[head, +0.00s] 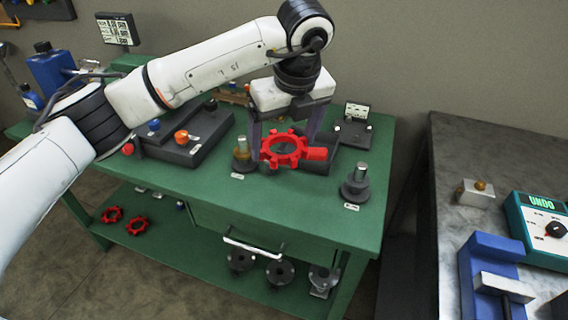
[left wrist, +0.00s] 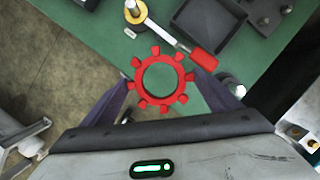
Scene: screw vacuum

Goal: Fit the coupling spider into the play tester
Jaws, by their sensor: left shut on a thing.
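A red toothed ring, the coupling spider (head: 268,155), is held above the green bench by my left gripper (head: 284,148). The gripper points down and is shut on the spider, with a finger on either side. The left wrist view shows the spider (left wrist: 139,88) flat to the camera, its round hole empty, between the purple-grey fingers. I cannot tell for certain which bench device is the play tester. A black box with blue and orange knobs (head: 205,138) stands left of the gripper. A small dark device with a white card (head: 357,111) stands behind right. My right gripper is out of view.
A brass-topped hub (head: 242,158) and a grey hub with a post (head: 356,187) flank the gripper. A red-handled tool (left wrist: 203,64) lies by a dark tray (left wrist: 215,22). Two red spiders (head: 136,225) lie on the lower shelf. A grey bench with a blue vise (head: 485,262) stands right.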

